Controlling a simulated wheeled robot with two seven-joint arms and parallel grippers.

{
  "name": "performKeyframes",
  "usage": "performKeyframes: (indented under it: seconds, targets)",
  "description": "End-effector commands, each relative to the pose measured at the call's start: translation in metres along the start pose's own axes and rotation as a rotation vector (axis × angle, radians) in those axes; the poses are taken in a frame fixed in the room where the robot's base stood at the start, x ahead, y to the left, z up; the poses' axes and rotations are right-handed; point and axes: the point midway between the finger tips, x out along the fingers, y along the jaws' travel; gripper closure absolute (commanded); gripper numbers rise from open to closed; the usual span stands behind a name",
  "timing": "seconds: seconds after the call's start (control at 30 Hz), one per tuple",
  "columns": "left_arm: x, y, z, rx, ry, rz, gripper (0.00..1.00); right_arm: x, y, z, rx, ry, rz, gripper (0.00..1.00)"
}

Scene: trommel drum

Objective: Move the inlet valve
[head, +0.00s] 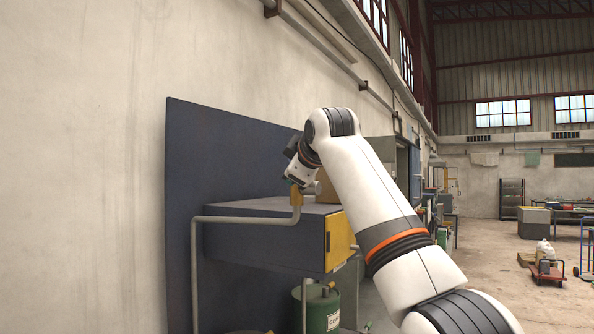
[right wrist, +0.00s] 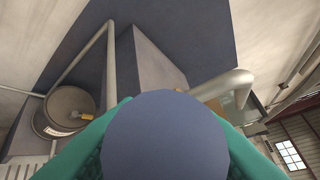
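In the head view a yellow-brass fitting (head: 296,194) tops a grey pipe (head: 245,219) beside a dark blue-grey cabinet (head: 255,207). It is probably the inlet valve. My right arm reaches in from the right, and its gripper (head: 299,174) points down at this fitting, close to or touching it. The arm's wrist hides part of the gripper. In the right wrist view a large round blue-grey disc (right wrist: 166,135) fills the lower middle, with teal finger parts (right wrist: 88,150) on both sides. The disc covers the fingertips, so their closing is unclear. My left gripper is out of view.
A blue-grey panel (head: 215,150) stands against the wall behind the cabinet. A yellow panel (head: 338,240) is on the cabinet's front. A green drum (head: 318,305) stands below. Open floor lies at right.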

Motion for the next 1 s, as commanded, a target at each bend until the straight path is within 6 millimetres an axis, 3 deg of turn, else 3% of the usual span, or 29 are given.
performKeyframes:
  seconds: [0.33,0.47,0.73,1.0]
  targets:
    - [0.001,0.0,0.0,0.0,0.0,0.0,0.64,-0.001,0.0,0.0,-0.001,-0.002,-0.003,0.57]
    - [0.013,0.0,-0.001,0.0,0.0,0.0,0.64,-0.011,0.001,-0.001,-0.001,-0.003,-0.006,0.57]
    - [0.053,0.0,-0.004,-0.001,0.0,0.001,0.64,-0.065,0.004,-0.003,-0.003,-0.004,-0.008,0.57]
    - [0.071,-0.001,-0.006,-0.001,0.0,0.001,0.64,-0.11,0.001,-0.001,0.0,-0.002,-0.004,0.57]
